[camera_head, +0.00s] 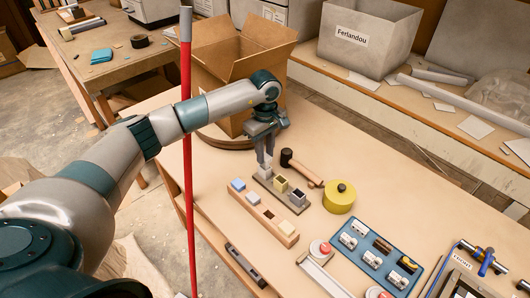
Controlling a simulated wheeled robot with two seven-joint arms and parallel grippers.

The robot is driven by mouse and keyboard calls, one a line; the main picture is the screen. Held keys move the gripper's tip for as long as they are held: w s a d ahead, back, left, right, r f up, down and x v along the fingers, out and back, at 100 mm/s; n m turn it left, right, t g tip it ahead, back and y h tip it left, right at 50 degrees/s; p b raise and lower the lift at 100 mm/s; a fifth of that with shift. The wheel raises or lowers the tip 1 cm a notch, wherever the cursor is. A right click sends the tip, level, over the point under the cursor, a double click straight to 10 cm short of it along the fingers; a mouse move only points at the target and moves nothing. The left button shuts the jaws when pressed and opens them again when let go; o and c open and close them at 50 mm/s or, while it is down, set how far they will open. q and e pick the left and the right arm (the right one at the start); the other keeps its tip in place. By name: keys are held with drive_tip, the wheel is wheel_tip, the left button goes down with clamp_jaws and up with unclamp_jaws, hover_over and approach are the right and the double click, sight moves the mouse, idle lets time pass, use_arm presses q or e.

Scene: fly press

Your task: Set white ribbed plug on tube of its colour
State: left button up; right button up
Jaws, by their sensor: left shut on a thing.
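A dark base plate (281,193) carries a row of short square tubes: a white one (264,173), a yellowish one (281,185) and a grey one (297,198). My left gripper (265,161) points down over the white tube at the far left end of the row. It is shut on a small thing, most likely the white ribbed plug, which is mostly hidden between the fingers. I cannot tell whether the plug touches the tube. A wooden rack (263,217) beside the plate holds a light blue plug (238,184) and other small pieces. My right gripper is not in view.
A dark-headed mallet (301,167) lies just right of the gripper, with a yellow round tin (339,197) nearby. A blue tray (377,252) with several small parts is at right. An open cardboard box (226,75) stands behind. A red pole (187,150) rises at the left.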

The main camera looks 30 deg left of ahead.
use_arm(q)
drive_tip(key=shift+a+f+b, duration=0.25)
drive_tip(key=shift+f+b, duration=0.2)
drive_tip(key=shift+f, duration=0.05)
drive_tip(key=o, duration=1.2)
drive_tip(key=shift+s+a+f, duration=0.1)
drive_tip(key=shift+d+r+p, duration=0.2)
drive_tip(key=shift+r+p, duration=0.15)
drive_tip(key=shift+r, duration=0.55)
drive_tip(key=shift+d+r+p, duration=0.2)
drive_tip(key=shift+r+p, duration=0.1)
drive_tip(key=shift+r, duration=0.6)
drive_tip(key=shift+a+r+p, duration=0.1)
drive_tip(key=shift+r+p, duration=0.7)
drive_tip(key=shift+r, duration=1.3)
drive_tip(key=shift+f, duration=0.1)
